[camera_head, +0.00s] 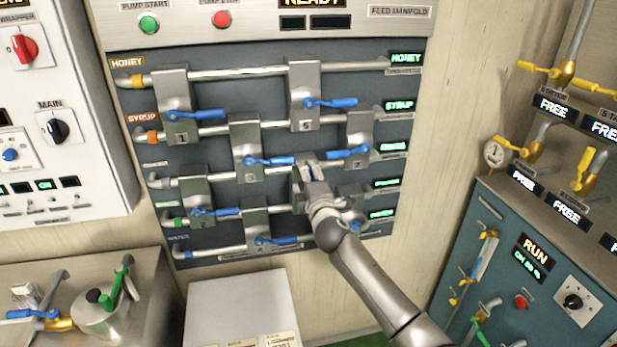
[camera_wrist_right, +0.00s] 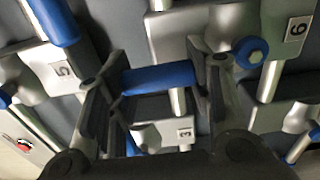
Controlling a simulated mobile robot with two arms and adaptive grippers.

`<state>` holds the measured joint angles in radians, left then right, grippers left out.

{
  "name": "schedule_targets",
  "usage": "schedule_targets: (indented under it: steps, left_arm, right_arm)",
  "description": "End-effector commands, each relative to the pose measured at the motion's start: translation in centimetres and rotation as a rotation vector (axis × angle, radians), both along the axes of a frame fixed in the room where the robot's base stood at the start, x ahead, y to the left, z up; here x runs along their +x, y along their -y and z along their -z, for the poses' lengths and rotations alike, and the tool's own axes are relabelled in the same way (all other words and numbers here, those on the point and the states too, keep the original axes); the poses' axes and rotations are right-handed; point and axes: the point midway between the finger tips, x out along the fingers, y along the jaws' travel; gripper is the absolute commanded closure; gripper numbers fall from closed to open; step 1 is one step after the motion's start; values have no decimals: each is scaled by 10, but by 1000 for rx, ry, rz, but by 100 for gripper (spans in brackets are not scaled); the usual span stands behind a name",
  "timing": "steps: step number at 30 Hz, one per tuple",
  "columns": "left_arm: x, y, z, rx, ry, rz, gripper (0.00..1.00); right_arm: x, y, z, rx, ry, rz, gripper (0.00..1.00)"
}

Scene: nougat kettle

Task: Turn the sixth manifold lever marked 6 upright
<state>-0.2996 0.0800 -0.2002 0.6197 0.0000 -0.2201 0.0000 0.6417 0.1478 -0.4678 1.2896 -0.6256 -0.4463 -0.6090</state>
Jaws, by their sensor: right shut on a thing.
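The sixth manifold lever has a blue handle (camera_wrist_right: 160,78) and a round hub (camera_wrist_right: 250,52) in the wrist view, beside a block whose label (camera_wrist_right: 297,28) reads as a turned 6. My right gripper (camera_head: 306,170) reaches in from the lower right at the handle's outer end. In the wrist view its fingers (camera_wrist_right: 155,88) are closed on the handle, one on each side. The handle's tip is hidden by the gripper in the head view. My left gripper is out of view.
Neighbouring blue levers stick out close by, above (camera_head: 330,103), to the right (camera_head: 347,155) and below (camera_head: 278,241). Steel pipes (camera_head: 235,72) cross the panel. A white box (camera_head: 240,300) stands below, and a teal cabinet (camera_head: 470,230) is at the right.

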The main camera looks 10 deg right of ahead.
Motion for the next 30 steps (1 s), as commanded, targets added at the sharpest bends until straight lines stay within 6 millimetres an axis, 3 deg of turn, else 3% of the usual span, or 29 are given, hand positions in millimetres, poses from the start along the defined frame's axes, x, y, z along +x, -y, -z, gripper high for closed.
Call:
schedule_targets:
  steps: [1, 2, 6, 20, 30]
  left_arm:
    - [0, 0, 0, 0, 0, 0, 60]
    - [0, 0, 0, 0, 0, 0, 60]
    - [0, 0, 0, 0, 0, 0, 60]
    - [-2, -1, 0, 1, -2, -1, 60]
    - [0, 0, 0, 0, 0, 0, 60]
  right_arm:
    - [0, 0, 2, -7, -2, 0, 96]
    - [0, 0, 2, -7, -2, -1, 49]
    - [0, 0, 1, -5, -1, -1, 31]
    - [-5, 0, 0, -2, 1, -1, 30]
    - [-45, 1, 2, -2, -1, -2, 30]
